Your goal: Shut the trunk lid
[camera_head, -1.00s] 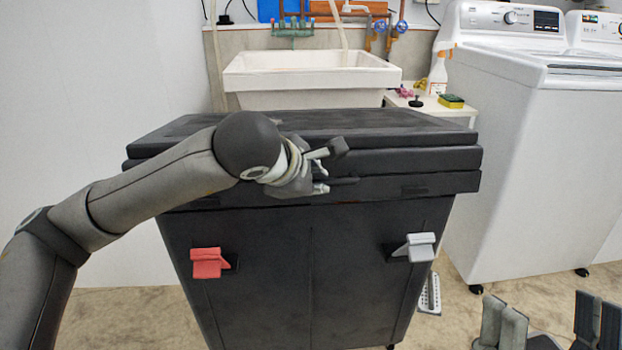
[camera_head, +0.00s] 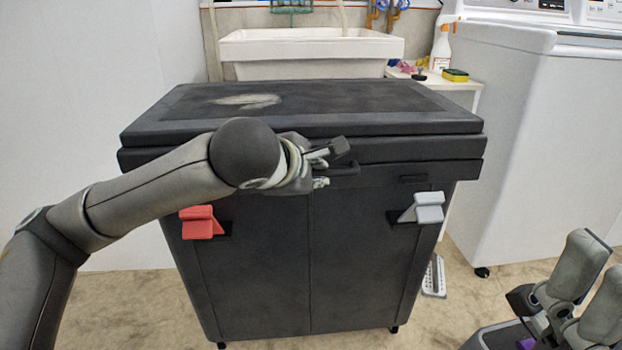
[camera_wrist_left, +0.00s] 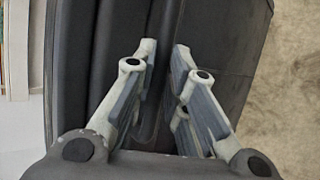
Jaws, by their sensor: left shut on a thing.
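The trunk is a large dark box (camera_head: 270,270) in the middle of the head view. Its black lid (camera_head: 380,100) lies level across the top, with layered front edges and a thin seam below. A red latch (camera_head: 201,222) and a grey latch (camera_head: 428,207) stick out from the front. My left gripper (camera_head: 334,166) is shut on the dark handle (camera_head: 348,168) at the lid's front edge. In the left wrist view the fingers (camera_wrist_left: 165,85) straddle the handle bar. My right gripper (camera_head: 590,290) is at the lower right, apart from the trunk, its fingers spread and empty.
A white sink (camera_head: 310,50) stands behind the trunk. A small white table (camera_head: 462,90) holds a spray bottle (camera_head: 440,50) and a sponge (camera_head: 455,76). A white washing machine (camera_head: 530,150) stands close on the right. Floor shows between trunk and washer.

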